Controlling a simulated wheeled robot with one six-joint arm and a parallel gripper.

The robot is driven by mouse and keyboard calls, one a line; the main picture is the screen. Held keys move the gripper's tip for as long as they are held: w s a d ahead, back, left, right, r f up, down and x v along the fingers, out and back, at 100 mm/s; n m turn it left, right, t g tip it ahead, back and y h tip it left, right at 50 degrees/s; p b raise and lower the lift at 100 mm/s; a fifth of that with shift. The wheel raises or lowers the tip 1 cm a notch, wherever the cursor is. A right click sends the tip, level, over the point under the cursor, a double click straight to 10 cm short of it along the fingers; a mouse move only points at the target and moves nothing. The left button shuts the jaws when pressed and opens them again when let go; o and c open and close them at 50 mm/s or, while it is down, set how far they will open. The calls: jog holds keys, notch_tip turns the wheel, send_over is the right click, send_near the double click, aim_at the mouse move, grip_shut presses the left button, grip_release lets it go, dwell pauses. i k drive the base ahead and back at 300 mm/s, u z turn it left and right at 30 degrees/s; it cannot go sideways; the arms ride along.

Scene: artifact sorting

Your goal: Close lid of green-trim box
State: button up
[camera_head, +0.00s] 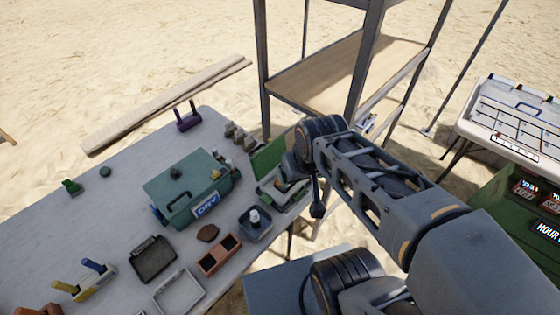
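The box with the green lid (268,157) stands at the right edge of the work table. The lid is raised at the back of the box, and the light, green-edged body (283,203) is open, with pale and dark items inside. My arm reaches in from the lower right, and its wrist is over the right side of this box, hiding part of it. A dark end part of my gripper (317,208) hangs down just right of the box. The fingers are too small and dark to show whether they are open, and I cannot tell if they touch the box.
A teal box marked DRY (180,185) stands left of the open box. A blue tray (254,224) and an orange-brown tray (219,255) lie in front. A metal shelf (345,65) stands behind, and a white case (510,115) is at far right.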

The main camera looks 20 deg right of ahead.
aim_at(267, 159)
jog(key=i, duration=0.3)
jog(key=k, duration=0.85)
jog(key=u, duration=1.1)
jog(key=i, duration=0.7)
jog(key=u, duration=0.05)
